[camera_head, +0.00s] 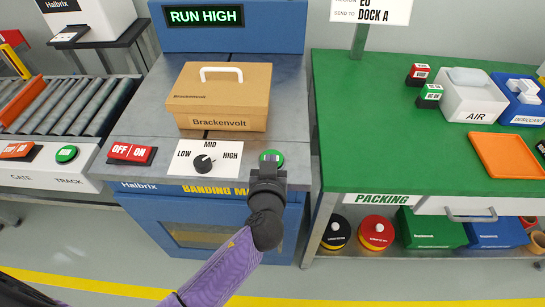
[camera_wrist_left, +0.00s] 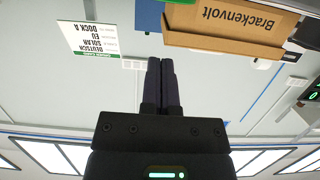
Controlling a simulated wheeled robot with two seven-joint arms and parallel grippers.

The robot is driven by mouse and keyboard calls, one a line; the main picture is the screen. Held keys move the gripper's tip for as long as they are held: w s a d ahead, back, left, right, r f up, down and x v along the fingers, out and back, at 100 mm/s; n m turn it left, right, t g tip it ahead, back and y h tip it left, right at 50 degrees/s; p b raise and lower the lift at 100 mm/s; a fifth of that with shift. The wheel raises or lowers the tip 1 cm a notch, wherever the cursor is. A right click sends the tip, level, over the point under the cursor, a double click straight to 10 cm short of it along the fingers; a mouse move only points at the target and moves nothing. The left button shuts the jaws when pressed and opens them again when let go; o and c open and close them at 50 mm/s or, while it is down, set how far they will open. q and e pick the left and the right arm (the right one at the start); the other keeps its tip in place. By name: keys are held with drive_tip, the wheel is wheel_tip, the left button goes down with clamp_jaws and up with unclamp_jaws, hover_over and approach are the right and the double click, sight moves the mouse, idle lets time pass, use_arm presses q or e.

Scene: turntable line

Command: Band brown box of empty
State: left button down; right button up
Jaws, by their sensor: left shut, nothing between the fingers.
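The brown box (camera_head: 220,97), marked Brackenvolt and with a white handle on top, sits shut on the grey top of the blue banding machine (camera_head: 170,202). I see no band around it. The box also shows at the upper right of the left wrist view (camera_wrist_left: 230,28). The machine's display (camera_head: 204,16) reads RUN HIGH. Its black dial (camera_head: 203,163) sits on a LOW, MID, HIGH plate; its pointer is too small to read. My left gripper (camera_head: 268,169) is shut and empty at the green button (camera_head: 271,155), partly covering it; contact cannot be told.
A red OFF/ON switch (camera_head: 132,153) is left of the dial. A roller conveyor (camera_head: 68,105) lies at the left. The green packing table (camera_head: 365,130) at the right holds an orange tray (camera_head: 510,157) and a white AIR box (camera_head: 472,97).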

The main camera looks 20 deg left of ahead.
use_arm(q)
drive_tip(key=v, duration=0.6)
drive_tip(key=shift+p, duration=0.3)
use_arm(e)
drive_tip(key=shift+a+r, duration=0.15)
drive_tip(key=shift+r, duration=0.3)
use_arm(q)
drive_tip(key=shift+s+a+r, duration=0.1)
use_arm(e)
drive_tip(key=shift+w+d, duration=0.1)
drive_tip(key=shift+d, duration=0.1)
drive_tip(key=shift+w, duration=0.3)
drive_tip(key=shift+s+a, duration=0.1)
drive_tip(key=shift+a, duration=0.2)
drive_tip(key=shift+s, duration=0.25)
